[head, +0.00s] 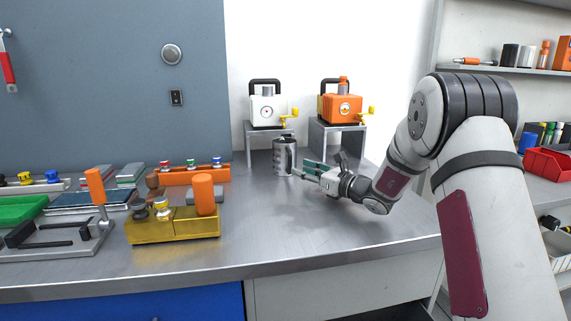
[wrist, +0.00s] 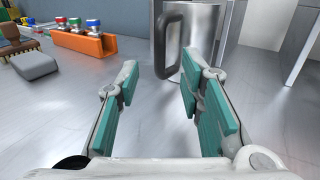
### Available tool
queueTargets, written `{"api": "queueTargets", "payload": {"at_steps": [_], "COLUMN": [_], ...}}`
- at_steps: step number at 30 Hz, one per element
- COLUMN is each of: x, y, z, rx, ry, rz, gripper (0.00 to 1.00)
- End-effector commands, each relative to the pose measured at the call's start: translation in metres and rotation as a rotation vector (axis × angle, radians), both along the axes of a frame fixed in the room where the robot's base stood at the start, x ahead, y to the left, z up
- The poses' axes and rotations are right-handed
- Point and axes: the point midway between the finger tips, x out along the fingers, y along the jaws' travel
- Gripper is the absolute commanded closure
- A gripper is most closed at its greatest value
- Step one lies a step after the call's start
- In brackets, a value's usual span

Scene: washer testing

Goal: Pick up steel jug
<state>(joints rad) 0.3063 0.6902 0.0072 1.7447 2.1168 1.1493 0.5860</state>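The steel jug (head: 284,157) stands upright on the metal workbench (head: 310,222), in front of the white machine's stand. In the wrist view the jug (wrist: 208,27) is at the top, right of centre, with its dark handle (wrist: 167,40) facing my gripper. My gripper (head: 309,169) is just right of the jug in the head view, low over the bench. In the wrist view my gripper (wrist: 156,85) has its teal-padded fingers apart with nothing between them. The handle is just beyond the fingertips. The jug's top is cut off in the wrist view.
A white machine (head: 267,106) and an orange machine (head: 340,107) sit on grey stands behind the jug. An orange rack (head: 190,176) with coloured knobs and a yellow block (head: 172,226) lie to the left. The bench front is clear.

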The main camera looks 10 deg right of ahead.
Motion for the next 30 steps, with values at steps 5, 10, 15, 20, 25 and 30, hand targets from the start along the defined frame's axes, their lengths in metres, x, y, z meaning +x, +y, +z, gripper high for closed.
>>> {"api": "queueTargets", "payload": {"at_steps": [5,10,15,20,25,30], "x": [0.009,0.027,0.045,0.051,0.051,0.051], "y": [0.007,0.019,0.03,0.034,0.034,0.034], "z": [0.0,0.0,0.0,0.001,0.001,0.001], "rx": [0.0,-0.002,-0.001,-0.001,0.0,0.0], "ry": [0.0,-0.003,-0.002,-0.001,0.0,0.0], "rz": [0.001,0.004,0.002,0.0,0.0,0.001], "gripper": [0.65,0.65,0.65,0.65,0.65,1.0]}}
